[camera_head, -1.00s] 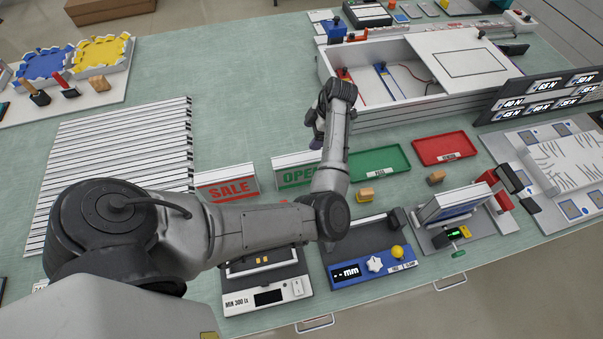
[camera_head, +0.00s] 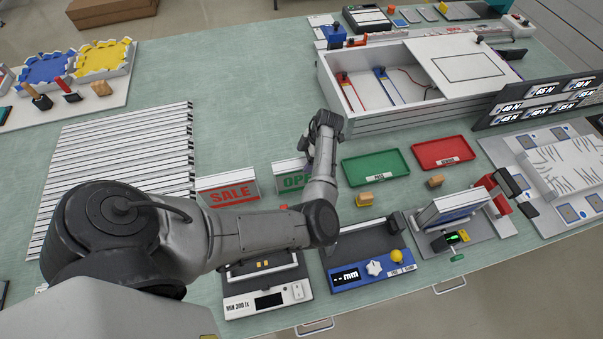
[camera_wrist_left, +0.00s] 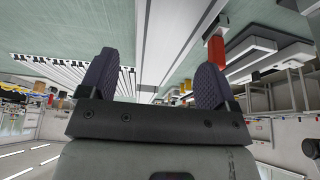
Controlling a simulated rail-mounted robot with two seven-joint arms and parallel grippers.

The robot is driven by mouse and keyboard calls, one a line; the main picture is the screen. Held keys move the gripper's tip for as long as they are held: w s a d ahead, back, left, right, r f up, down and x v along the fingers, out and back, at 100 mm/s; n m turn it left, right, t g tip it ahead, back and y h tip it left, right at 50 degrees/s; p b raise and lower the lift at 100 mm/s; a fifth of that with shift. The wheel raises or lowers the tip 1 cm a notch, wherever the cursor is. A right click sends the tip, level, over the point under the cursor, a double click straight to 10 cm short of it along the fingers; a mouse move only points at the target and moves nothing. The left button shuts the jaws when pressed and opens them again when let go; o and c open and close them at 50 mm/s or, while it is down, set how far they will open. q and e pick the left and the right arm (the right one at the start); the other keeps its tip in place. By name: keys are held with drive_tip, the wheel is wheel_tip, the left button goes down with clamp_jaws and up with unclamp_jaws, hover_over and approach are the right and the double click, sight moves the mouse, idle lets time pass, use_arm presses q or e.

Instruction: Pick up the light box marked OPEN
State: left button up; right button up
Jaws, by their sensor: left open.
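The OPEN light box (camera_head: 291,182) stands on the green table, a white-framed box with green letters on its front. My forearm and gripper hide its right end. My left gripper (camera_head: 306,149) is at the top right of this box in the head view. In the left wrist view the gripper (camera_wrist_left: 157,72) shows two dark, ribbed fingers spread apart. A long pale bar runs between them; it looks like the light box, but I cannot tell for sure or whether the fingers touch it. My right gripper is not in view.
The SALE light box (camera_head: 228,190) stands just left of the OPEN one. A green tray (camera_head: 376,167) and a red tray (camera_head: 443,151) lie to the right. A large white box (camera_head: 400,119) is behind. White slats (camera_head: 120,160) lie on the left.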

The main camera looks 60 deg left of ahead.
sight(302, 162)
use_arm(q)
drive_tip(key=x, duration=0.3)
drive_tip(key=shift+s+f+p, duration=0.1)
drive_tip(key=shift+s+p, duration=0.05)
drive_tip(key=shift+p, duration=0.2)
drive_tip(key=shift+s+f, duration=0.1)
drive_tip(key=shift+f, duration=0.3)
drive_tip(key=shift+f, duration=0.25)
drive_tip(key=shift+c, duration=0.5)
clamp_jaws()
idle(0.4)
